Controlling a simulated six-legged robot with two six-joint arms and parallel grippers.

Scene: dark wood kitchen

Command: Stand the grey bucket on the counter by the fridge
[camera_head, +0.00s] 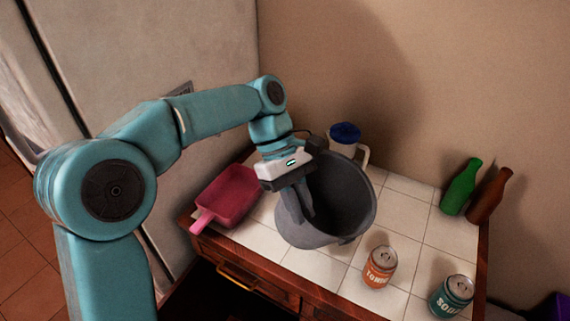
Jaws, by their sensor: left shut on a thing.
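The grey bucket (345,215) is at the middle of the white tiled counter (405,215), with its mouth open toward me and somewhat tilted. Whether its base rests fully on the tiles is hard to tell. My left gripper (302,203) reaches down from the left and is shut on the bucket's left rim. The fridge (95,60) is the large pale body at the left, beside the counter. My right gripper is not in view.
A red dustpan (228,197) lies left of the bucket. Green (461,187) and brown (488,196) bottles are at the right edge.

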